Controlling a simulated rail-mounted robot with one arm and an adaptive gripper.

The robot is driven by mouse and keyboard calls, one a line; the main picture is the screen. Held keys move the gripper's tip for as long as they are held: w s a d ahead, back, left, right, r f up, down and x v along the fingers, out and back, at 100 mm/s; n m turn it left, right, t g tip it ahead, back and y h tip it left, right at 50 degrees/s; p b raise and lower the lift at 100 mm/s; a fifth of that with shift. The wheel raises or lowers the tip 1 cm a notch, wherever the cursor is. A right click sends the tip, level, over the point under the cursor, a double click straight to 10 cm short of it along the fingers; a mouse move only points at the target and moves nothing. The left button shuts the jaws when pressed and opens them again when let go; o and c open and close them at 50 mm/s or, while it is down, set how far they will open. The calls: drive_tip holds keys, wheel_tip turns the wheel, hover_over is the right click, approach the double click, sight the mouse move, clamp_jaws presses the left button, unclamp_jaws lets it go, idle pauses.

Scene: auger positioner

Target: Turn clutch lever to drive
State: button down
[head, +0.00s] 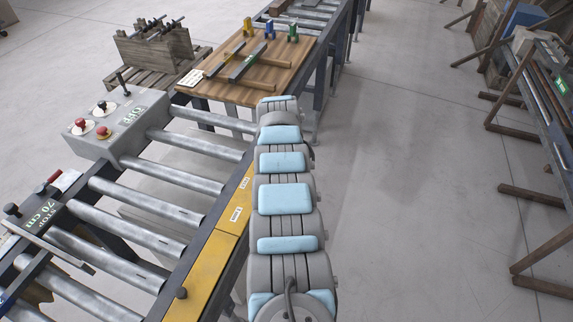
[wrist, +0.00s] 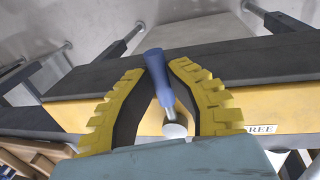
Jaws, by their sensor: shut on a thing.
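In the wrist view, the clutch lever (wrist: 156,70) has a blue handle and a pale metal lower end over a yellow panel (wrist: 75,113). My gripper (wrist: 161,72) has yellow ribbed fingers, shut on the blue handle, one finger on each side. A white label (wrist: 262,129) on the panel, right of the fingers, shows the letters "REE", its left part hidden. In the head view, my arm hides the lever and gripper. The yellow panel (head: 222,246) there carries two small white labels, too small to read surely.
Steel rollers (head: 135,232) run left of the panel. A grey control box (head: 120,125) with red buttons stands at their far end. A wooden board (head: 240,90) with tools lies beyond. Racks (head: 545,95) stand at the right; open floor lies between.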

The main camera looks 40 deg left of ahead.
drive_tip(key=shift+f, duration=0.1)
drive_tip(key=c, duration=1)
unclamp_jaws()
drive_tip(key=shift+r, duration=0.2)
drive_tip(key=shift+r, duration=0.65)
drive_tip(key=r, duration=0.3)
drive_tip(key=s+r, duration=0.1)
drive_tip(key=r, duration=0.3)
drive_tip(key=s+d+r, duration=0.1)
drive_tip(key=r, duration=0.2)
drive_tip(key=shift+r, duration=0.15)
